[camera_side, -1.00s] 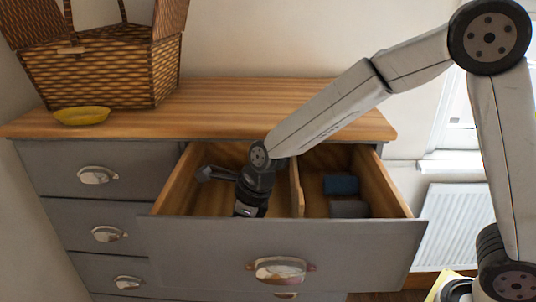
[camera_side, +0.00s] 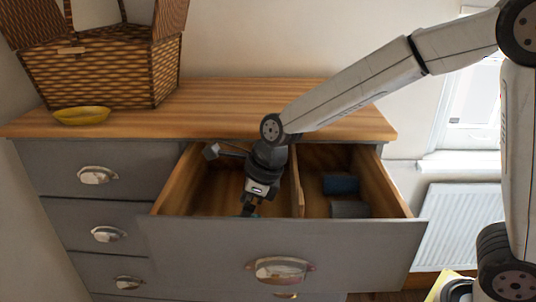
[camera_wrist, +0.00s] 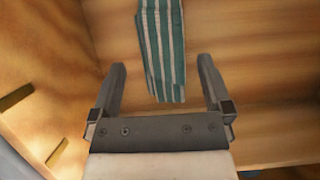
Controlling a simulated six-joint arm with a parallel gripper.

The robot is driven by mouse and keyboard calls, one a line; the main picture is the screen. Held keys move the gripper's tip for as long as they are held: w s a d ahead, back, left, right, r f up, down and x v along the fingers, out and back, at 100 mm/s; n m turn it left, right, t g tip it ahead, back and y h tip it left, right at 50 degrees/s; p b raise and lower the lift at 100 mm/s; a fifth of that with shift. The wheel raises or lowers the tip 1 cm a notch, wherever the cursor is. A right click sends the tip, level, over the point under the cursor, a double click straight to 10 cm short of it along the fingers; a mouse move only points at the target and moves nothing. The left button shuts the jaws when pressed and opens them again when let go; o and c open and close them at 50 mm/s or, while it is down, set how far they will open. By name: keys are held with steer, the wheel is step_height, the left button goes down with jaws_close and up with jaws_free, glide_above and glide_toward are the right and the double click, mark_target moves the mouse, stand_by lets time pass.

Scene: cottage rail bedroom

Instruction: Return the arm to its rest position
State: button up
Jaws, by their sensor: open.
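My gripper (camera_side: 250,207) points down into the left compartment of the open top drawer (camera_side: 290,240). In the wrist view my gripper (camera_wrist: 162,85) is open, its two fingers apart with nothing held between them. A green and white striped cloth-like item (camera_wrist: 162,50) lies on the wooden drawer floor, just beyond and between the fingertips. In the side view this item is hidden by the drawer front and my gripper.
A wooden divider (camera_side: 298,190) splits the drawer. The right compartment holds a blue item (camera_side: 341,184) and a grey item (camera_side: 349,209). On the dresser top (camera_side: 250,100) stand a wicker basket (camera_side: 105,75) and a yellow dish (camera_side: 82,116). The air above the drawer's right side is partly crossed by my arm.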

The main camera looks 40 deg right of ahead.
steer(key=shift+v, duration=1.2)
steer(key=shift+x, duration=3.75)
step_height(320, 180, up, 13)
steer(key=shift+r, duration=0.1)
